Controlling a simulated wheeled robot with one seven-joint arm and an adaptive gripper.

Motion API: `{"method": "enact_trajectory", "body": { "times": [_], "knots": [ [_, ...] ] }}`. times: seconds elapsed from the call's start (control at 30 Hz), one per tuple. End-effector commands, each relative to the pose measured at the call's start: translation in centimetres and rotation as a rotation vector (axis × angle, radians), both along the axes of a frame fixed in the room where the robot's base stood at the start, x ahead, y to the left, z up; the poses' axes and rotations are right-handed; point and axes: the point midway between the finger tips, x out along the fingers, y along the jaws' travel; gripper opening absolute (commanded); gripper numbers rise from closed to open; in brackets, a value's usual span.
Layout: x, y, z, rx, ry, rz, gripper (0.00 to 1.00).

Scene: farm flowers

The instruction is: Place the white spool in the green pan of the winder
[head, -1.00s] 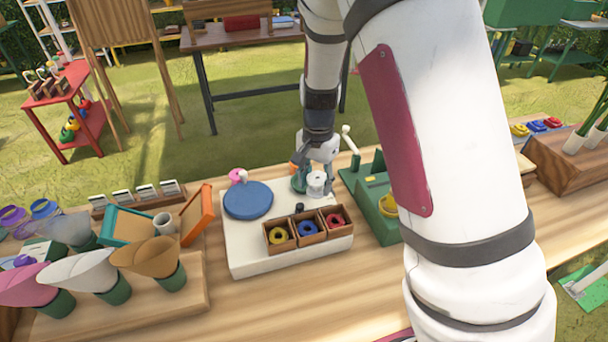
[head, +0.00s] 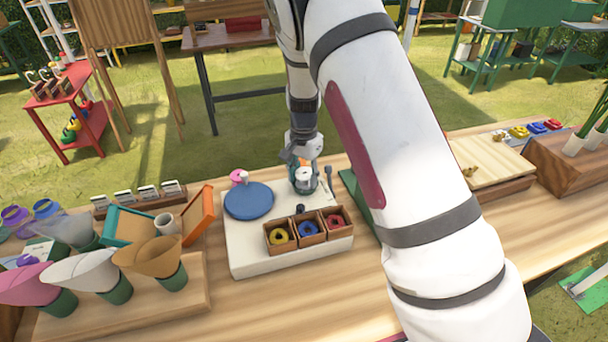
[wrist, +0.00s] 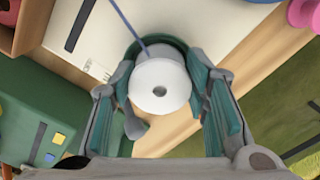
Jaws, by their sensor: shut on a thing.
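The white spool (head: 304,174) is between the fingers of my gripper (head: 305,168), which is shut on it. In the wrist view the spool (wrist: 159,88) shows its round top with a centre hole, a finger on each side. The green pan (wrist: 178,43) shows as a dark green rim partly hidden behind the spool. The spool overlaps the pan in view; whether it rests inside or hangs above is unclear. The winder's white base (head: 245,258) stands on the bench and carries a blue disc (head: 248,200).
Small wooden boxes (head: 308,238) with yellow, blue and red coils sit at the base's front. A pink spool (head: 238,177) stands behind the disc. Paper cones (head: 85,270) stand at left. My arm covers much of the green unit (head: 357,205) at right.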

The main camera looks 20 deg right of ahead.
Motion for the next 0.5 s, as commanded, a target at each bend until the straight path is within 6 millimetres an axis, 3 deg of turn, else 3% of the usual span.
{"method": "enact_trajectory", "body": {
  "times": [0.5],
  "knots": [
    [-0.1, 0.0, -1.6, -0.002, 0.004, 0.0, 0.19]
  ]
}}
